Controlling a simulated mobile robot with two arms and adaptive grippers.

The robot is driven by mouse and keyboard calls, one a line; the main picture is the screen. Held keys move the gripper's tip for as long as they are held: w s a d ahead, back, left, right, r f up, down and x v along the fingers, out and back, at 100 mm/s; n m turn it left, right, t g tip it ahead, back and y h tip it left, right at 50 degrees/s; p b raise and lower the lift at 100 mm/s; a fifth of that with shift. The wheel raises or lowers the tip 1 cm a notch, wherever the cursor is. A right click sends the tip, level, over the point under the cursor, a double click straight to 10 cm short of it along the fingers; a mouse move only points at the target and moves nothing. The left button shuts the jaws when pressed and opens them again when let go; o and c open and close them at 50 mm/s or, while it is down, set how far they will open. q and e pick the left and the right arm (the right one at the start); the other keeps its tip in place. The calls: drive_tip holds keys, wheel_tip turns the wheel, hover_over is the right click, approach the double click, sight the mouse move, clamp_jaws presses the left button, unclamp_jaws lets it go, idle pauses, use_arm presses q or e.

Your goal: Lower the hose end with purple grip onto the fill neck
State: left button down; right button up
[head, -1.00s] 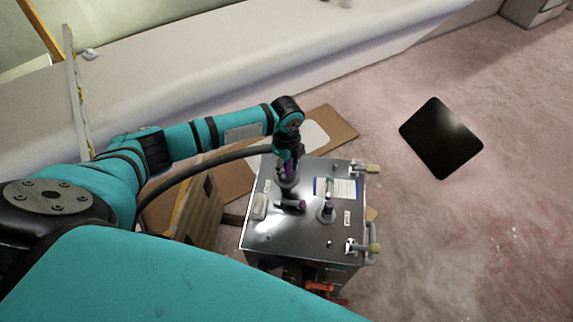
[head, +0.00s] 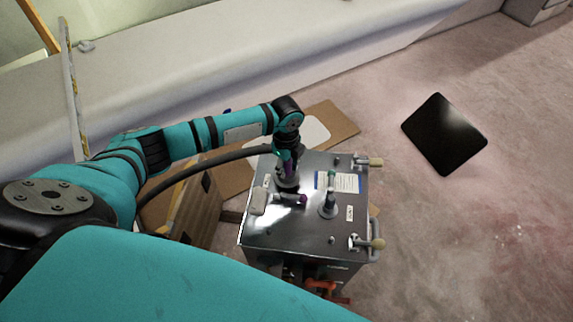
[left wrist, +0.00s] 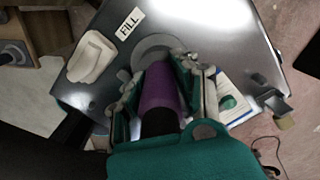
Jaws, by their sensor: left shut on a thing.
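My left gripper (head: 287,170) points down over the top of a shiny metal tank (head: 275,230). In the left wrist view my left gripper (left wrist: 165,88) is shut around the purple grip (left wrist: 158,92) of the hose end. The dark hose (head: 190,175) runs off to the left in the head view. The fill neck's round grey collar (left wrist: 150,47) shows at the far end of the grip, beside a "FILL" label (left wrist: 130,23). The grip's tip is hidden at the collar, so I cannot tell how deep it sits. My right gripper is not in view.
On the tank top are a pale block (head: 258,201), a small purple-ended piece (head: 302,199), a second fitting with a green part (head: 329,205) and a blue-edged label sheet (head: 340,182). A wooden box (head: 200,215) stands left. A black panel (head: 445,134) lies on the open floor.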

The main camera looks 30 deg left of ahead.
use_arm(q)
drive_tip(key=shift+p, duration=0.3)
idle(0.4)
drive_tip(key=shift+f, duration=0.25)
idle(0.3)
drive_tip(key=shift+f, duration=0.5)
drive_tip(key=shift+f+b, duration=0.45)
drive_tip(key=shift+f, duration=0.15)
idle(0.5)
drive_tip(key=shift+c, duration=1.8)
unclamp_jaws()
wheel_tip(320, 180, up, 8)
drive_tip(key=p, duration=0.8)
drive_tip(key=shift+r+p, duration=0.25)
drive_tip(key=shift+p, duration=0.05)
